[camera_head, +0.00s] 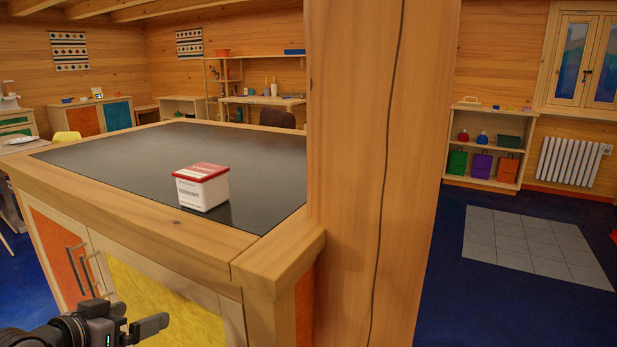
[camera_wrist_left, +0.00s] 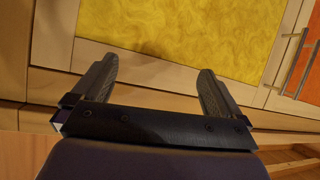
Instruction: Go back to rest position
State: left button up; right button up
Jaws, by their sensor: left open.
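My left gripper (camera_head: 146,322) is low at the left of the head view, in front of the cabinet's yellow door (camera_head: 165,310) and below the counter edge. In the left wrist view its two fingers (camera_wrist_left: 157,88) are spread wide with nothing between them. The yellow door panel (camera_wrist_left: 185,35) and its wooden frame lie beyond the fingertips. My right gripper is in neither view.
A white tub with a red lid (camera_head: 203,187) stands on the dark countertop (camera_head: 110,160). A thick wooden post (camera_head: 352,180) rises beside the counter's right corner. Blue floor (camera_head: 480,300) with grey tiles (camera_head: 535,245) is open at right. Shelves (camera_head: 487,150) stand behind.

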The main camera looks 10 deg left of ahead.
pick_arm(q)
jog(key=s+d+f+g+p, duration=0.1)
jog(key=s+d+f, duration=0.25)
jog(key=f, duration=0.35)
jog(key=s+d+f, duration=0.3)
jog(key=s+f, duration=0.2)
jog(key=f, duration=0.2)
jog(key=s+d+f, duration=0.3)
jog(key=s+d, duration=0.1)
jog(key=s, duration=0.1)
jog(key=s+d+f+m+p, duration=0.1)
jog(key=s+d+f, duration=0.2)
jog(key=s+d, duration=0.2)
jog(key=shift+s+f+g+y+p, duration=0.3)
jog(key=shift+s, duration=0.3)
jog(key=c, duration=1.1)
jog(key=shift+s, duration=0.1)
